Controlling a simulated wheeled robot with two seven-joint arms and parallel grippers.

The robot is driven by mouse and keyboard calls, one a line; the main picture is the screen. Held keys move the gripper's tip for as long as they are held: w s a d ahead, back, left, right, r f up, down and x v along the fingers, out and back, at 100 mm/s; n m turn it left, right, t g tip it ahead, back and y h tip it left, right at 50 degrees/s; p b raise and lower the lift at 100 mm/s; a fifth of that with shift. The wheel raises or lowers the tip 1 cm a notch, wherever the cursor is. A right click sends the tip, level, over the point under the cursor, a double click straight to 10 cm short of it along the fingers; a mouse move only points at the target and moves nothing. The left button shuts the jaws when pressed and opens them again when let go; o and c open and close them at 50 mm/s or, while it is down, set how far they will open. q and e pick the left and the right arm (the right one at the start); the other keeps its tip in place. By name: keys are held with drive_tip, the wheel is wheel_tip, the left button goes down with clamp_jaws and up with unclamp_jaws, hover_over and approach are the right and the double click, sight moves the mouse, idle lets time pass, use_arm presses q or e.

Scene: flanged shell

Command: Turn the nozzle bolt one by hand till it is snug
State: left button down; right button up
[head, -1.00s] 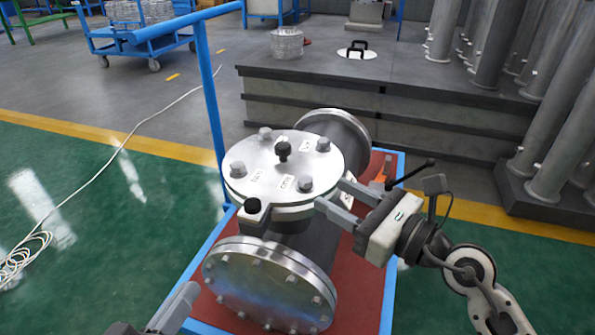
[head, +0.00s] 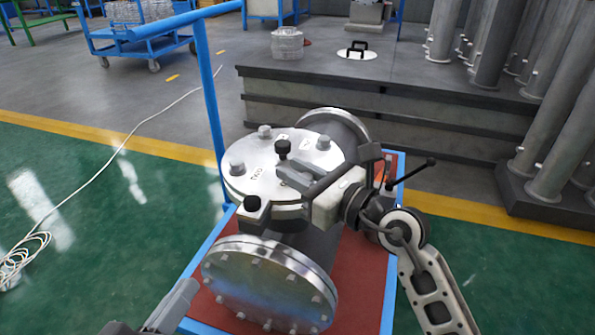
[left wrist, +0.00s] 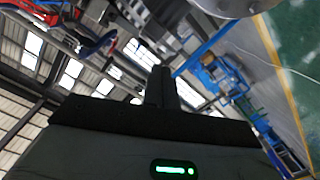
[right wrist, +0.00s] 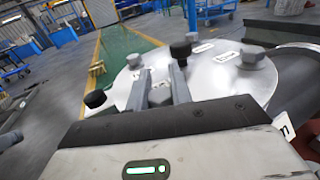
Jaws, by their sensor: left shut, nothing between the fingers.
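A round steel lid (head: 262,186) with hex bolts and printed labels tops the grey flanged shell. My right gripper (head: 303,177) is over its near right side, in front of one bolt there. In the right wrist view the right fingers (right wrist: 161,82) stand on either side of a hex bolt head (right wrist: 160,96); I cannot tell whether they press on it. Other bolts show at the left (head: 237,168), back (head: 264,131) and right (head: 323,144). The label by the held-between bolt cannot be read. My left gripper (head: 178,305) is shut and empty, low at the left, away from the lid.
A black knob (head: 283,148) stands at the lid's middle and a black-topped block (head: 253,203) at its near edge. The shell lies on a red-topped cart (head: 365,290) with a blue rail (head: 211,100). A grey stepped platform (head: 400,110) is behind. Green floor at left is clear except a cable.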

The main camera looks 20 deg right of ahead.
clamp_jaws()
drive_tip(key=shift+r+h+p, duration=0.2)
drive_tip(key=shift+h+p, duration=0.1)
drive_tip(key=shift+p, duration=0.25)
drive_tip(key=shift+d+r+m+t+h+p, duration=0.1)
drive_tip(key=shift+m+t+h+p, duration=0.45)
drive_tip(key=shift+p, duration=0.6)
drive_tip(key=shift+f+m+h, duration=0.25)
drive_tip(key=shift+f, duration=0.05)
use_arm(q)
drive_tip(key=shift+a+f+m+g+y, duration=0.4)
drive_tip(key=shift+f+m+g+y, duration=0.1)
drive_tip(key=shift+f+m+y, duration=0.15)
use_arm(e)
drive_tip(key=o, duration=0.8)
unclamp_jaws()
drive_tip(key=shift+d, duration=0.1)
